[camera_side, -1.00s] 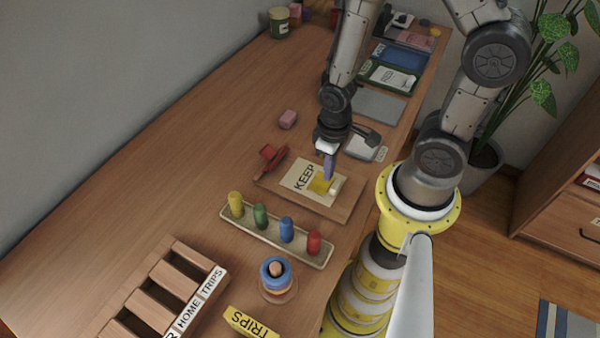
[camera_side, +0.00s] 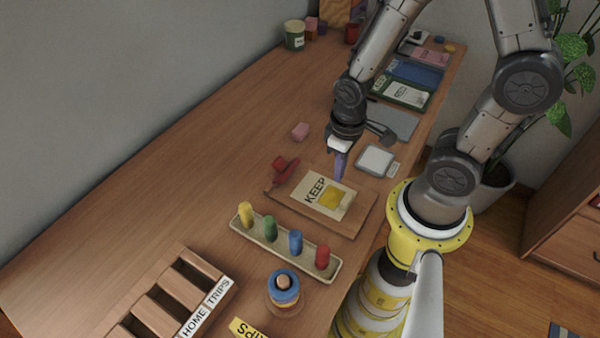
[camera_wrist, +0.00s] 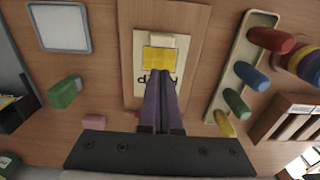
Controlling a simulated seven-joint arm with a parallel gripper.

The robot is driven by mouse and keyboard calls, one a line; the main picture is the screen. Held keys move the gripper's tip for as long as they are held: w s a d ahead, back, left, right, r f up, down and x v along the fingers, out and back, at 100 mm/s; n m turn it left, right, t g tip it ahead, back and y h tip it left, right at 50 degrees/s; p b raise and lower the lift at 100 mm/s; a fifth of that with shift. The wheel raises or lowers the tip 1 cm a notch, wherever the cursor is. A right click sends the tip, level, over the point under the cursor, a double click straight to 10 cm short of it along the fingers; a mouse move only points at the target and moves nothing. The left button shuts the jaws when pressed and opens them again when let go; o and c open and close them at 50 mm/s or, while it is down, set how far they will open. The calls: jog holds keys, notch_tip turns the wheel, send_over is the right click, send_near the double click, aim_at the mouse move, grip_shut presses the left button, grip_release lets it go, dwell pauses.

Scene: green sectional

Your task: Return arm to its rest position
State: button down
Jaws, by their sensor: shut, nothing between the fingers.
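A yellow square (camera_side: 334,197) lies on the card. In the wrist view my fingers cover part of the card's lettering.
A tray (camera_side: 290,253) with several coloured pegs stands in front of the board. A ring stack (camera_side: 284,288) and a slotted wooden rack (camera_side: 172,300) are nearer. A red stamp-like object (camera_side: 284,169) and pink block (camera_side: 300,131) lie left. The desk's left side is clear.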

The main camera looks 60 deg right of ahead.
jog(key=w+r+t, duration=0.4)
jog(key=r+t, duration=0.1)
jog(key=r, duration=1.1)
jog(key=s+r, duration=0.6)
jog(key=s, duration=0.2)
jog(key=shift+s, duration=0.1)
jog(key=c, duration=0.7)
grip_release()
